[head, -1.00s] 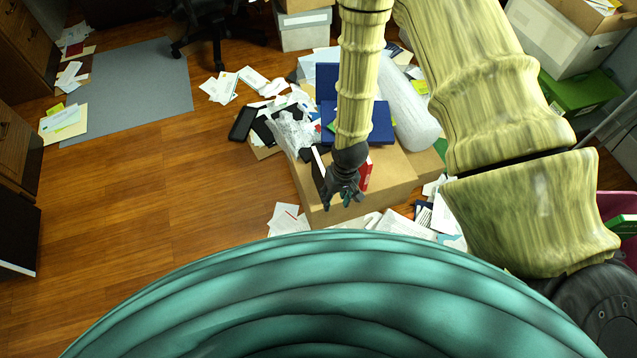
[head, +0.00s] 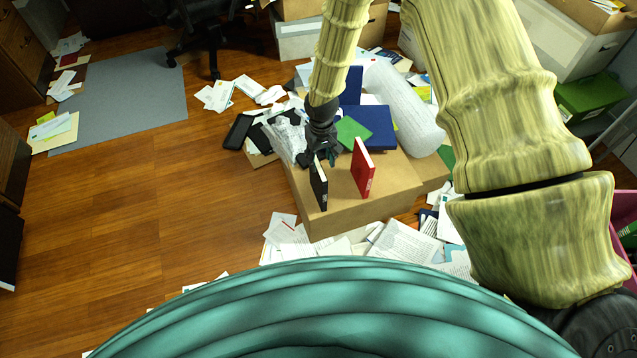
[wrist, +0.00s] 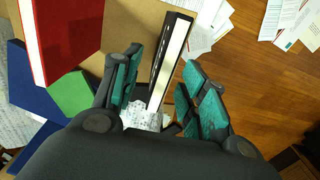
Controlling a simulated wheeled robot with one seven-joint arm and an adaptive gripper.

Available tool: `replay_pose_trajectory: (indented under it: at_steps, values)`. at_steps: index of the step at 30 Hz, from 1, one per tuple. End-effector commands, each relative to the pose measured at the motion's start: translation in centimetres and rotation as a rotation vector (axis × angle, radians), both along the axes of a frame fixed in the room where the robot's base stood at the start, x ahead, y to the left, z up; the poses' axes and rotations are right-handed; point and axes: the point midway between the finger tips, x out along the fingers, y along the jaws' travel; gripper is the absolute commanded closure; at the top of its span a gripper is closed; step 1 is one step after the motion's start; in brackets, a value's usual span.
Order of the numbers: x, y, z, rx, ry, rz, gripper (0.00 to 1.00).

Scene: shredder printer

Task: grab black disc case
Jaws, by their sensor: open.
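The black disc case (head: 319,185) stands upright on a cardboard box (head: 385,192), near its left edge. In the wrist view the black disc case (wrist: 171,60) shows its narrow side, with a pale strip along it, between my two fingers. My gripper (head: 322,156) is at the top of the case, its fingers open. In the wrist view my gripper (wrist: 160,90) has one finger on each side of the case, with gaps showing.
A red case (head: 362,168) stands upright to the right of the black one. A green item (head: 352,132) and blue boxes (head: 378,128) lie behind. Crumpled clear wrap (head: 290,135) is at left, a bubble-wrap roll (head: 405,112) at right. Papers (head: 400,242) litter the floor; wooden floor (head: 150,210) is clear at left.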

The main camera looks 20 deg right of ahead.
Motion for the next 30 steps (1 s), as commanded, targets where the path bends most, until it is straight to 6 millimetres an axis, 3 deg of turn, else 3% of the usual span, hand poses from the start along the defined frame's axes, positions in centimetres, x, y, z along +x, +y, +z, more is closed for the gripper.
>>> replay_pose_trajectory:
  at_steps: [8,17,25,26,30]
  values:
    - [0.1,0.3,-1.9,0.000,0.001,0.000,0.57]
    - [0.4,0.8,-5.6,0.000,0.001,0.000,0.57]
    - [0.4,0.8,-6.0,0.000,0.000,0.000,0.57]
    - [0.4,0.8,-6.0,0.000,0.000,0.000,0.59]
    - [0.4,0.8,-6.0,0.000,0.000,0.000,0.84]
